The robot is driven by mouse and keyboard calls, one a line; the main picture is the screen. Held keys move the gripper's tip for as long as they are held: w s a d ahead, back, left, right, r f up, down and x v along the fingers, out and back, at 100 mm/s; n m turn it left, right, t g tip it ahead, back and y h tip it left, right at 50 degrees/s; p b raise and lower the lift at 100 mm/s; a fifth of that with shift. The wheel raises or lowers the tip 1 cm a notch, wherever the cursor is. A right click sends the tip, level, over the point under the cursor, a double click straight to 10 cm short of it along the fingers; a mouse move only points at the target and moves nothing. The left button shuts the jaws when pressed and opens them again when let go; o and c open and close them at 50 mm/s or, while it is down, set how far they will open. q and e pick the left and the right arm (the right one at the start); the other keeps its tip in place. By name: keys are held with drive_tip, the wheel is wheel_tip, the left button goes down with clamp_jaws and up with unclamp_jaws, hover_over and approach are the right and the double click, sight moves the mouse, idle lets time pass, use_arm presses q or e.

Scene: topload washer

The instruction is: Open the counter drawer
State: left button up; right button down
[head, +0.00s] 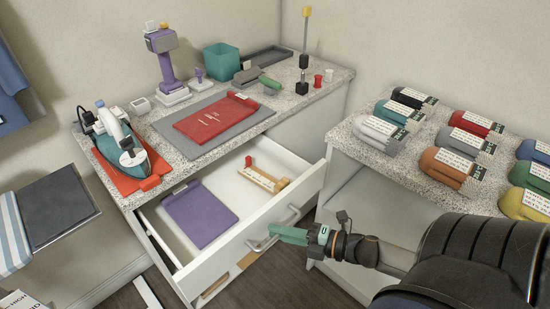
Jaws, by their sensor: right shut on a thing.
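The white counter drawer (236,248) stands pulled out from under the speckled counter (190,160), with its inside showing. A purple folded item (199,213) and a small wooden rack with a red end (264,178) lie in it. A grey bar handle (292,213) is on the drawer's front. My right gripper (275,232), with green fingers, is at this handle and shut on it; the fingers hide part of the bar. My left gripper is not in view.
The counter holds an iron (127,147) on a red mat, a red folded item (216,118) and a teal bin (221,61). At right, a second counter (363,163) bears several labelled folded cloths. A dark padded board (58,205) is at left.

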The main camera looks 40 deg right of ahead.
drive_tip(key=shift+s, duration=0.25)
drive_tip(key=c, duration=0.9)
unclamp_jaws()
drive_tip(key=v, duration=1.2)
drive_tip(key=shift+s+d, duration=0.15)
drive_tip(key=shift+s, duration=0.05)
